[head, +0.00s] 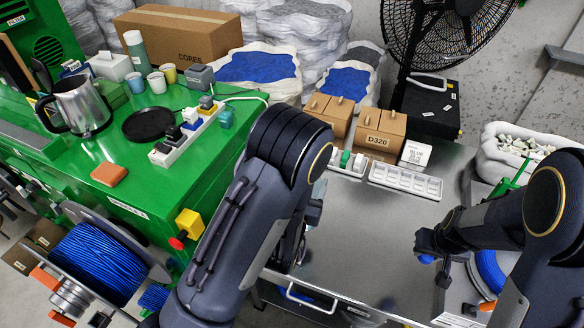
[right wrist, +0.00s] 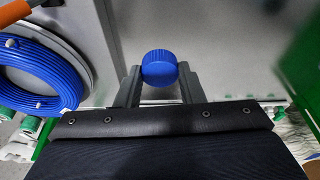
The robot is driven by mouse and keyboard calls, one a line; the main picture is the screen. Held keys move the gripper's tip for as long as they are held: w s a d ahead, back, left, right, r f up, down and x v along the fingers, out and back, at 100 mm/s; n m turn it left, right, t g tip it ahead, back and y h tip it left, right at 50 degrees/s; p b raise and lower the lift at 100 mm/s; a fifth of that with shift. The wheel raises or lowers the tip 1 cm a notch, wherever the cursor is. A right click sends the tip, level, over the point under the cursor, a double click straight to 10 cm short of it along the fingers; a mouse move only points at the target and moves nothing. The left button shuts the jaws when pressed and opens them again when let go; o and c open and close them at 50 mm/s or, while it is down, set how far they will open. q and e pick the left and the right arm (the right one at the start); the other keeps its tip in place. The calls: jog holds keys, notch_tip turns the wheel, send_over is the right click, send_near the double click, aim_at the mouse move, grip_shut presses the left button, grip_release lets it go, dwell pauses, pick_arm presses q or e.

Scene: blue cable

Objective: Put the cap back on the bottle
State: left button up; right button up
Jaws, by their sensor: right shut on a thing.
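A blue ribbed cap (right wrist: 160,68) sits between the two fingers of my right gripper (right wrist: 158,85) in the right wrist view. The fingers are shut on it. In the head view, my right gripper (head: 430,262) is above the right part of the steel table, with the cap (head: 426,259) showing as a small blue spot. My left gripper (head: 290,245) is mostly hidden behind my left arm, so its jaws cannot be made out. A teal bottle with a pale top (head: 135,48) stands at the back of the green bench. No open bottle is clearly visible.
The steel table (head: 350,235) is largely bare in the middle. White trays (head: 405,181) and cardboard boxes (head: 378,133) line its back. A blue cable coil (head: 490,270) lies at the right. The green bench (head: 150,185) holds a metal jug (head: 82,105) and a power strip (head: 185,138).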

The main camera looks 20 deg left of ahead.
pick_arm(q)
jog(key=d+f+m+g+h, duration=0.1)
jog(key=d+f+m+h, duration=0.3)
jog(key=d+f+h, duration=0.2)
jog(key=d, duration=0.2)
jog(key=shift+d+f+h, duration=0.2)
jog(key=shift+d+h, duration=0.1)
pick_arm(e)
jog(key=w+a+r+n, duration=0.2)
jog(key=a+r, duration=0.6)
jog(key=a, duration=0.4)
jog(key=w+a+r+n+y, duration=0.1)
jog(key=w+a+r+n, duration=0.1)
jog(key=a+r, duration=0.6)
jog(key=w+a, duration=0.1)
jog(key=a, duration=0.3)
jog(key=shift+w+a+r, duration=0.2)
jog(key=shift+w+r, duration=0.05)
jog(key=shift+w, duration=0.05)
jog(key=shift+f, duration=2)
jog(key=shift+f, duration=0.1)
jog(key=shift+f, duration=0.75)
